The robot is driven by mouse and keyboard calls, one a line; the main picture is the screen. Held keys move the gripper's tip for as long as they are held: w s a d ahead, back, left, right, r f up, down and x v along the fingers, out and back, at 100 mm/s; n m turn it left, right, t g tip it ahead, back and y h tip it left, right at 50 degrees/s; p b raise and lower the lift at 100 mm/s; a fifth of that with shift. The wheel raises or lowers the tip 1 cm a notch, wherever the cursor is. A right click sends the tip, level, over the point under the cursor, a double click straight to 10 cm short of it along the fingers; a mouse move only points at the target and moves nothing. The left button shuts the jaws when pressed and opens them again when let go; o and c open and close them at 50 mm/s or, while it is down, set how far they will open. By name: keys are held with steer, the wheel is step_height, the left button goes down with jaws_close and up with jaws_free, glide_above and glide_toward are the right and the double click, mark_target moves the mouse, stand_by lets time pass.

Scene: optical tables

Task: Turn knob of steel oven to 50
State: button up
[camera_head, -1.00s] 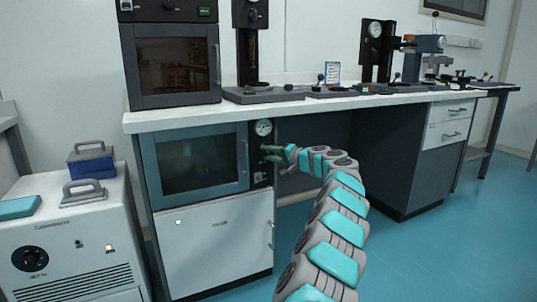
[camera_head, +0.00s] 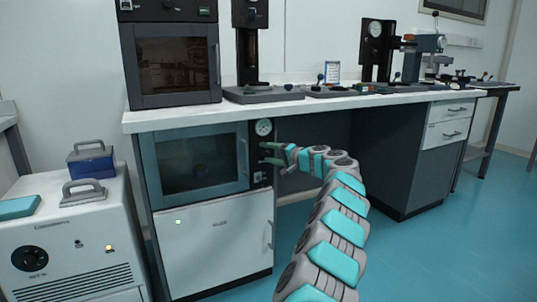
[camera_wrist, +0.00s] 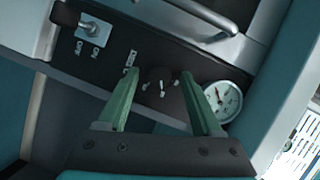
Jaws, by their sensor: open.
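The steel oven (camera_head: 195,163) is built in under the bench, with a dark glass door and a narrow black control panel on its right side. Its small dark knob (camera_wrist: 161,80) shows in the wrist view, with pale marks around it. My gripper (camera_head: 265,153) is open in front of the panel. In the wrist view its green fingers (camera_wrist: 159,66) lie on either side of the knob, apart from each other. I cannot tell whether either finger touches it. The knob is hidden by the fingers in the head view.
A round white gauge (camera_wrist: 222,101) sits on the panel close to the right finger. A metal toggle switch (camera_wrist: 95,28) is at the panel's other end. The door handle (camera_head: 243,157) runs beside the panel. The bench top (camera_head: 200,119) overhangs above; the floor in front is clear.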

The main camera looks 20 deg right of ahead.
steer(key=f+v, duration=0.1)
steer(key=v, duration=0.6)
steer(key=shift+s+d+r, duration=0.2)
steer(key=shift+s+r, duration=0.1)
steer(key=shift+r, duration=0.2)
steer(key=shift+a, duration=0.1)
